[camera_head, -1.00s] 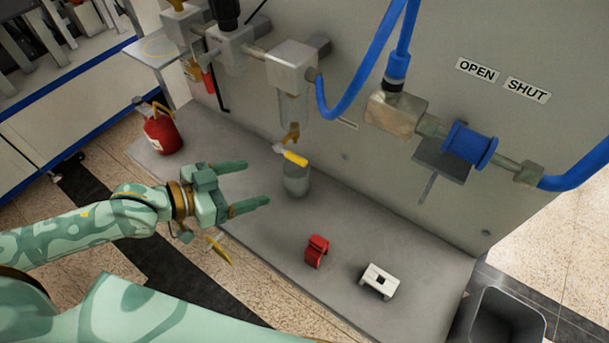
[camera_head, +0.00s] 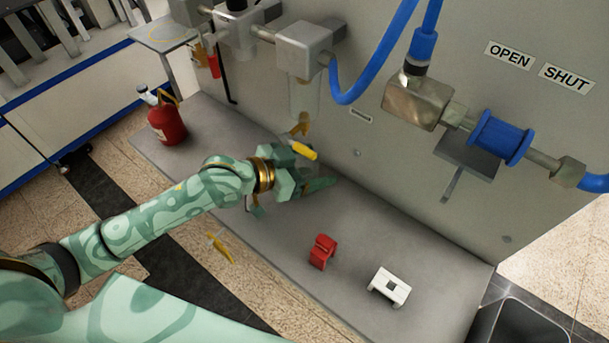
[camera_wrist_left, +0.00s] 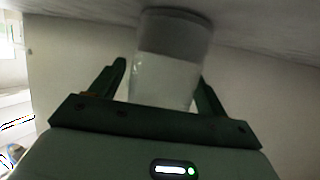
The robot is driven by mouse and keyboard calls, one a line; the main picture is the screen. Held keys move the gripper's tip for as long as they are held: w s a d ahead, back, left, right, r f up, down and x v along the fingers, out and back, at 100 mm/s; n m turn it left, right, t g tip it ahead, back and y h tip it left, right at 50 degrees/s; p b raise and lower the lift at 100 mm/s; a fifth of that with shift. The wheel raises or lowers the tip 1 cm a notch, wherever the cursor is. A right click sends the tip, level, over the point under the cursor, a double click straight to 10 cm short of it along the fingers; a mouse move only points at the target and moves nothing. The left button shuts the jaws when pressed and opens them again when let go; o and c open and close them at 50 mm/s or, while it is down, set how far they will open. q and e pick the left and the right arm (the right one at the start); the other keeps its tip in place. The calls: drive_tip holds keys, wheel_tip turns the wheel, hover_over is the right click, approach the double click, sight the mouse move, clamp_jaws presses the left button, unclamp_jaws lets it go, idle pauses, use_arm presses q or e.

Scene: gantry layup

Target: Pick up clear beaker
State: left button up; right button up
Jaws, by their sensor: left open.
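The clear beaker (camera_wrist_left: 168,75) shows in the left wrist view between the two fingers of my left gripper (camera_wrist_left: 162,78). It looks cloudy and see-through, with a greyer band at the end by the grey surface. In the head view my left gripper (camera_head: 313,180) is low over the grey bench under the yellow-handled drain tap (camera_head: 304,151), and it hides the beaker. The fingers are open, one on each side of the beaker. I cannot tell whether either touches it. My right gripper is not in view.
A red canister (camera_head: 167,124) stands at the bench's left end. A red clip (camera_head: 322,251) and a white block (camera_head: 390,287) lie to the right on the grey bench (camera_head: 350,230). Pipework with a blue hose (camera_head: 362,80) hangs above. A bin (camera_head: 525,322) is at lower right.

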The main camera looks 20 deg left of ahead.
use_arm(q)
drive_tip(key=c, duration=1.2)
drive_tip(key=shift+o, duration=0.2)
